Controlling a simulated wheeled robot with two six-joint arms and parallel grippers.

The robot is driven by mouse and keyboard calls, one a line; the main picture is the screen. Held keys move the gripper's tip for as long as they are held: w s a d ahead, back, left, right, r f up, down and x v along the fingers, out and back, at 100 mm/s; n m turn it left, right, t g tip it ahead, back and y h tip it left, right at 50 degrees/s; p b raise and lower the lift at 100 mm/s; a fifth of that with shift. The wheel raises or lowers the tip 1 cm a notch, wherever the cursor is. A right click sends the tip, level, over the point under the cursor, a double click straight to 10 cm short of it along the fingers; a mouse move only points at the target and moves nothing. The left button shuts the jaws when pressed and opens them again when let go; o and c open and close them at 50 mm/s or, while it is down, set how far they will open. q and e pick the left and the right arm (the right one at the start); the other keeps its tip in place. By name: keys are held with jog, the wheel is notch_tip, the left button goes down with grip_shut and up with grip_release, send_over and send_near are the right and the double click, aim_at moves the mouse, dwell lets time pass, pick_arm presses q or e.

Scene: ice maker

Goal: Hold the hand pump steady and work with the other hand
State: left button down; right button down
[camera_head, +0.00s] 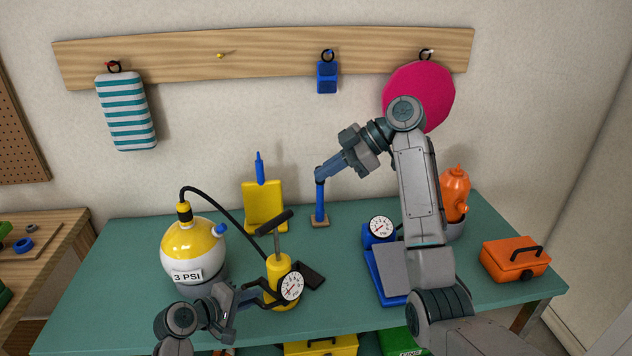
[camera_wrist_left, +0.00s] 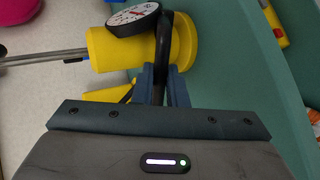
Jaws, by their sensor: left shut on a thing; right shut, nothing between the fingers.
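The hand pump (camera_head: 276,268) is a yellow cylinder with a round dial gauge (camera_head: 291,286) and a black T-handle (camera_head: 274,222) raised on a metal rod. It stands upright on the green table. My left gripper (camera_head: 262,294) is shut on the pump's black side grip; the wrist view shows this grip (camera_wrist_left: 161,55) between the fingers, beside the yellow body (camera_wrist_left: 183,40). A black hose (camera_head: 228,208) links to a yellow and white tank (camera_head: 197,250) labelled "3 PSI". My right gripper (camera_head: 323,172) is shut and empty, behind and right of the T-handle, close to a blue post (camera_head: 320,200).
A yellow stand (camera_head: 264,205) with a blue bottle-shaped piece is behind the pump. A blue scale-like device with a dial (camera_head: 381,228), an orange hydrant-shaped object (camera_head: 454,195) and an orange toolbox (camera_head: 514,259) are on the right. Items hang from a wooden rail (camera_head: 270,55).

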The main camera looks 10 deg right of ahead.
jog(key=w+a+f, duration=0.1)
jog(key=a+f, duration=0.6)
jog(key=f, duration=0.2)
jog(key=shift+w, duration=0.15)
notch_tip(320, 180, down, 8)
dwell(0.3)
jog(key=s+d+r, duration=0.1)
jog(key=d+r, duration=0.7)
jog(key=r, duration=0.2)
jog(key=shift+s+d+r, duration=0.15)
jog(key=shift+s+r, duration=0.15)
jog(key=shift+r, duration=0.1)
